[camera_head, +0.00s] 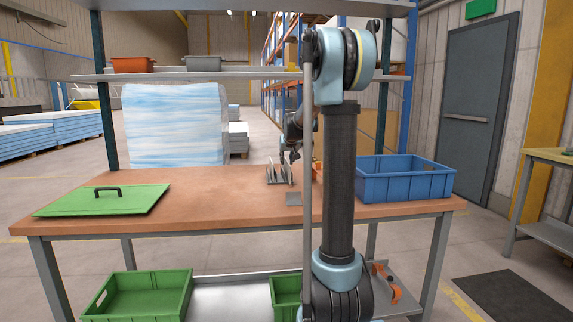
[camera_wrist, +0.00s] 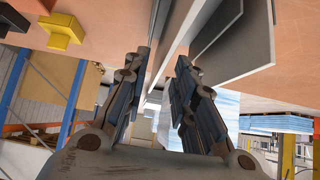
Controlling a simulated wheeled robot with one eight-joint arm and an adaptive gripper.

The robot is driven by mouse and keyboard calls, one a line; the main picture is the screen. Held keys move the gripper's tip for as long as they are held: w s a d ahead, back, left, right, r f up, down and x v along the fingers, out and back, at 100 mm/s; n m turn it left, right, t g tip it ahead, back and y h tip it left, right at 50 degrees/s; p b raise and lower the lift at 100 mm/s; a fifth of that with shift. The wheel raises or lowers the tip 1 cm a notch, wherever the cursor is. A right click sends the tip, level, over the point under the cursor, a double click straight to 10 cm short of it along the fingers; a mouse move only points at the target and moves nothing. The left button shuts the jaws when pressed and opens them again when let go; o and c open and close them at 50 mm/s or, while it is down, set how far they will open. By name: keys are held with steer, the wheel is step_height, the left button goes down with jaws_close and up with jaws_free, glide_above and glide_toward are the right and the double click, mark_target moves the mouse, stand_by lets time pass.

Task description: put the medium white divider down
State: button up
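My gripper (camera_head: 290,157) is low over the workbench, just above a small group of upright thin plates (camera_head: 279,174). In the wrist view, my gripper (camera_wrist: 162,62) has its two fingers clearly apart. A thin pale strip (camera_wrist: 178,42), seen nearly edge-on, runs between the fingers and looks like the white divider. I see no finger pressed against it. Its lower end is hidden, and I cannot tell its size for sure. Dark grey upright plates (camera_wrist: 238,48) stand close to its right.
A blue crate (camera_head: 405,185) stands at the right of the bench (camera_head: 215,205). A green lid (camera_head: 75,204) with a black handle lies at the left. A yellow block (camera_wrist: 62,32) is near my gripper. A shelf (camera_head: 265,76) crosses above. The middle-left of the bench is clear.

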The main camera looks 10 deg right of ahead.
steer(key=v, duration=1.4)
